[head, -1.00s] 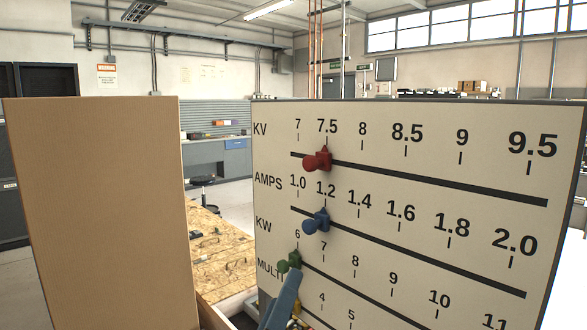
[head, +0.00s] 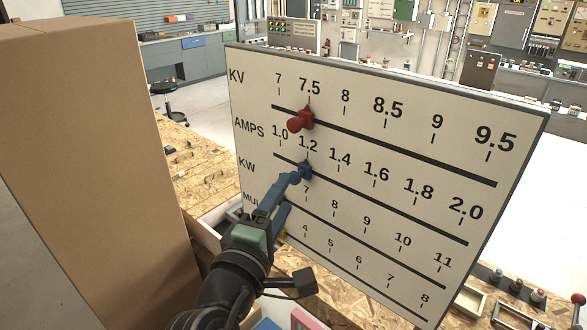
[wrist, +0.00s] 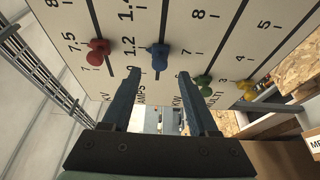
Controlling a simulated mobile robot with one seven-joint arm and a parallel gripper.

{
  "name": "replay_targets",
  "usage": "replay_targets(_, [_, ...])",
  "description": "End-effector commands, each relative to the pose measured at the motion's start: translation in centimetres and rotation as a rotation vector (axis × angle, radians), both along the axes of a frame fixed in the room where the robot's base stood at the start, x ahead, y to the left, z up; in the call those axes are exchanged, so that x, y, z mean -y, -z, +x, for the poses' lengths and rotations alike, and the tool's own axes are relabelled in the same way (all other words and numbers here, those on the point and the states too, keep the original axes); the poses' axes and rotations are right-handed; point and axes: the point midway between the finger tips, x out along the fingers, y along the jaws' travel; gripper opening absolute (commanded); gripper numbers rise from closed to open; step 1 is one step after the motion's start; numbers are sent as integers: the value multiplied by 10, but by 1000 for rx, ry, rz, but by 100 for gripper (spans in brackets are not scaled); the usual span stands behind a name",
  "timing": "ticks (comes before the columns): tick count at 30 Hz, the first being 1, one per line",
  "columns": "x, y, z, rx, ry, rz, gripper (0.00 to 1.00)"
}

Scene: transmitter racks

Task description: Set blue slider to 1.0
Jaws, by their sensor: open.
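The blue slider (head: 304,170) sits on the AMPS row of a white panel (head: 460,105), close to the 1.2 mark and to the right of 1.0. My gripper (head: 290,182) reaches up from below in the head view, with its tips at the blue knob. In the wrist view the blue slider (wrist: 160,56) shows between the two open fingers (wrist: 159,78), with a gap on each side. The fingers hold nothing. How deep the knob lies between the tips I cannot tell.
The red slider (head: 301,119) sits just above, near 7.5. The green slider (wrist: 204,86) is close beside one finger in the wrist view, and the yellow slider (wrist: 246,90) is farther right. A tall cardboard box (head: 95,180) stands left of my arm.

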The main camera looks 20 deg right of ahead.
Motion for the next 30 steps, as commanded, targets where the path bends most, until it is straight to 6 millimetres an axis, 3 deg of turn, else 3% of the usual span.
replay_targets(9, [29, -2, 43, 1, 0, 2, 60])
replay_targets(24, [36, 0, 54, 2, -1, 1, 60])
replay_targets(30, [36, 0, 54, 2, -1, 1, 24])
